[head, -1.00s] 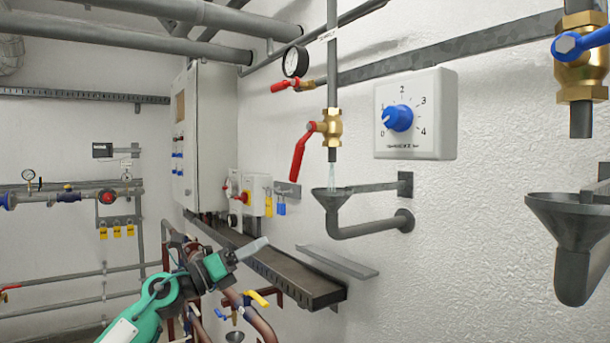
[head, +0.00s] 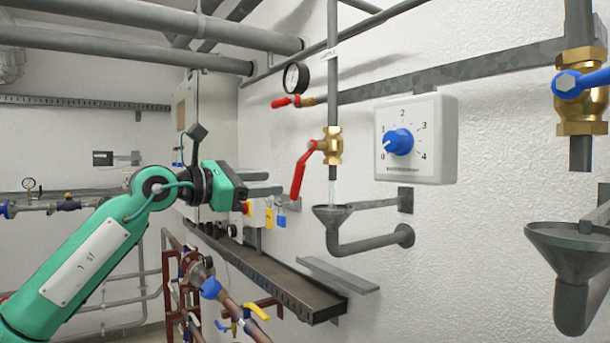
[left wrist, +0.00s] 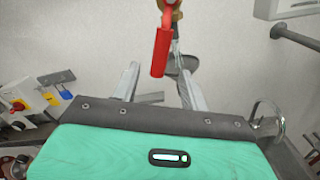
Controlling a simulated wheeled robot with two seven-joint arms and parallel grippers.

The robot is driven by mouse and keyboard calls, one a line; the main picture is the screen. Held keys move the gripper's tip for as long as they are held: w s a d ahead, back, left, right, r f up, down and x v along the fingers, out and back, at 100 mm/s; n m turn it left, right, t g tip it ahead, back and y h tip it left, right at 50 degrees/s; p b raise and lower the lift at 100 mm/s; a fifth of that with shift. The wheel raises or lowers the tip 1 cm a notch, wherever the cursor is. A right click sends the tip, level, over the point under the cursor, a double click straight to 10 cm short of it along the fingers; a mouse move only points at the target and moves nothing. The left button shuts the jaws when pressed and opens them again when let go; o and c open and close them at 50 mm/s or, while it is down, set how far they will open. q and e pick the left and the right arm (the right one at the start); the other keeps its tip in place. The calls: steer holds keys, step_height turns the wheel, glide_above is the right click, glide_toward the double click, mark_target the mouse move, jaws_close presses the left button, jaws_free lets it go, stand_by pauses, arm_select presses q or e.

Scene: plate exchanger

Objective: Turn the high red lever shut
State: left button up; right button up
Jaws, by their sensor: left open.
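A red lever (head: 301,172) hangs down and slightly left from a brass valve (head: 332,147) on a vertical grey pipe. A thin stream of water falls from the pipe end into a grey funnel (head: 333,215). A smaller red handle (head: 285,102) sits higher, beside the pressure gauge. My left gripper (head: 268,183) is open and empty, just left of the hanging lever and level with its lower part. In the left wrist view the red lever (left wrist: 161,52) shows ahead, in line with the gap between the two fingers (left wrist: 158,75). My right gripper is out of view.
A white dial box (head: 428,139) with a blue knob is on the wall at right. A blue-handled valve (head: 580,88) and second funnel (head: 570,245) are at far right. A dark cable tray (head: 270,278) runs below, and a grey cabinet (head: 200,120) stands behind my left arm.

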mark_target(294, 181)
arm_select(q)
steer(key=p+x, duration=0.4)
steer(key=x, duration=0.5)
steer(key=shift+w+d, duration=0.1)
steer(key=shift+d, duration=0.1)
steer(key=shift+w+d, duration=0.2)
steer(key=shift+d, duration=0.1)
jaws_close()
